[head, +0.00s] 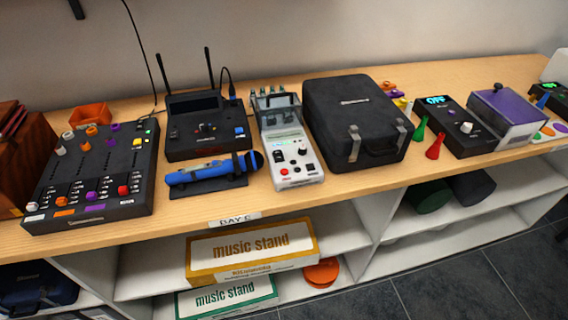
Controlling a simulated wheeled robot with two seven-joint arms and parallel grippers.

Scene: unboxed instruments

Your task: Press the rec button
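No label reading "rec" is legible at this size, so I cannot tell which button it is. A white-and-grey device (297,172) stands near the shelf's front edge, with a red button (284,171) at its front left, a black switch and black knobs. A black mixer (70,213) at the left has a red button or cap (123,190) at its front right, beside purple, orange and white ones. A black receiver (185,147) with two antennas has small controls on its face. Neither of my grippers is in view.
A blue microphone (205,175) lies on a black stand before the receiver. A black case (345,105) stands right of the white device. Further right are a black box with a lit "OFF" display (437,100), red and green cones, and a purple-lidded box (510,105).

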